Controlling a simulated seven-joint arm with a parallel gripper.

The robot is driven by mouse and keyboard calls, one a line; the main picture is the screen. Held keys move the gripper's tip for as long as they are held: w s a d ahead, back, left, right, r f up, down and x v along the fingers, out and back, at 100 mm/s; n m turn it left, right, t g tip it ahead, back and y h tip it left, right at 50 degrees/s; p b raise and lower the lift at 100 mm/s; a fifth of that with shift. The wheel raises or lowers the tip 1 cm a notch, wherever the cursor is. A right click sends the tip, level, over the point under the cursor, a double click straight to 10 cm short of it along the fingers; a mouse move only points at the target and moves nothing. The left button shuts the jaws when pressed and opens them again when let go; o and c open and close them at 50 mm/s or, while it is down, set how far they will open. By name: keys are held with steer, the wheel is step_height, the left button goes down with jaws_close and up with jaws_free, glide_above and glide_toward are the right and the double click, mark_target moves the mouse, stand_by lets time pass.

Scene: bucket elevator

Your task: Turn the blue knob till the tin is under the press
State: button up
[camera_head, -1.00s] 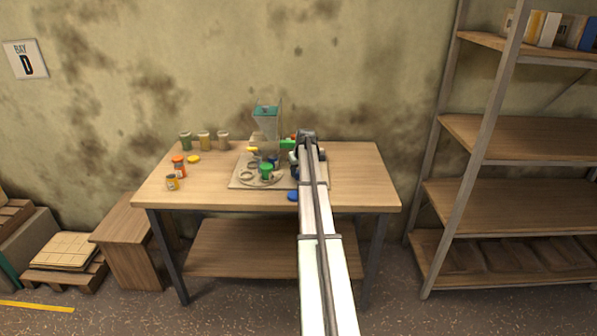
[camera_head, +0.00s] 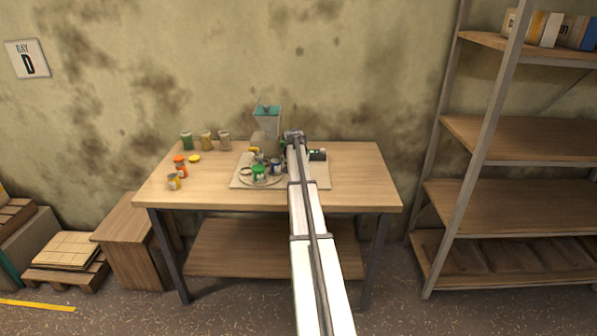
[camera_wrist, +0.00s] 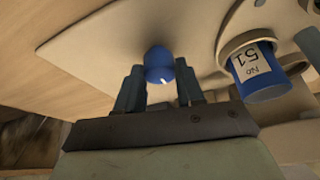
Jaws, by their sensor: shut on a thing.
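The blue knob (camera_wrist: 159,63) sits between the two fingers of my gripper (camera_wrist: 160,88) in the wrist view, and the gripper is shut on it. My arm hides the knob in the head view. A blue tin (camera_wrist: 268,88) labelled "No 51" sits in a holder of the turntable, right of the knob. In the head view the round turntable (camera_head: 250,184) carries a green tin (camera_head: 259,172) at the front and a blue tin (camera_head: 277,166) beside it, near my arm. I cannot make out the press, which is at least partly hidden.
A hopper (camera_head: 267,122) stands behind the turntable. A dark box (camera_head: 317,155) with a green light is right of my arm. The table's right side (camera_head: 360,180) is clear.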

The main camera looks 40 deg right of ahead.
stand_by(0.4)
steer(key=o, duration=1)
steer(key=shift+o, duration=0.2)
steer(key=v, duration=1.4)
steer(key=shift+d, duration=0.15)
steer(key=shift+w, duration=0.1)
